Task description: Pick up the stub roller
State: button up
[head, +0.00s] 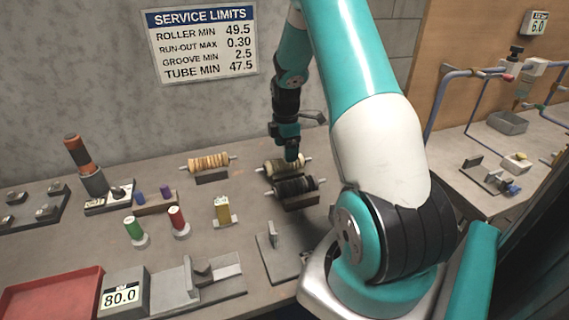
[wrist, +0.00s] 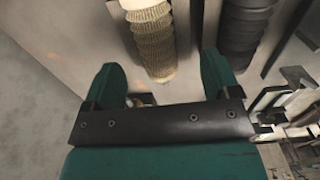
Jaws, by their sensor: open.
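Three ribbed rollers on thin shafts lie on the bench, and I cannot tell for certain which is the stub roller. A cream roller (head: 272,167) lies below my gripper (head: 291,157), with a black roller (head: 294,186) just in front of it and a tan roller (head: 208,162) farther left. In the wrist view my gripper (wrist: 161,75) is open, its two green fingers apart. The cream roller (wrist: 150,38) shows ahead between the fingers, with the black roller (wrist: 243,28) to its right. Nothing is held. Whether the fingers touch the cream roller is unclear.
A green cylinder (head: 134,228), a red cylinder (head: 178,219) and a yellow block (head: 223,209) stand left of centre. A red tray (head: 60,295) and an 80.0 display (head: 122,294) are at front left. The grey wall (head: 150,120) rises behind the bench.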

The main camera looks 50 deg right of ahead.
aim_at(284, 165)
jog(key=shift+w+d+f+p, duration=0.15)
jog(key=shift+f+p, duration=0.4)
jog(key=shift+f, duration=0.75)
jog(key=shift+w+a+f+p, duration=0.15)
jog(key=shift+f+p, duration=0.35)
jog(key=shift+f, duration=0.8)
jog(key=shift+d, duration=0.1)
jog(key=c, duration=1)
jog(key=shift+c, duration=1.1)
jog(key=shift+r, duration=0.15)
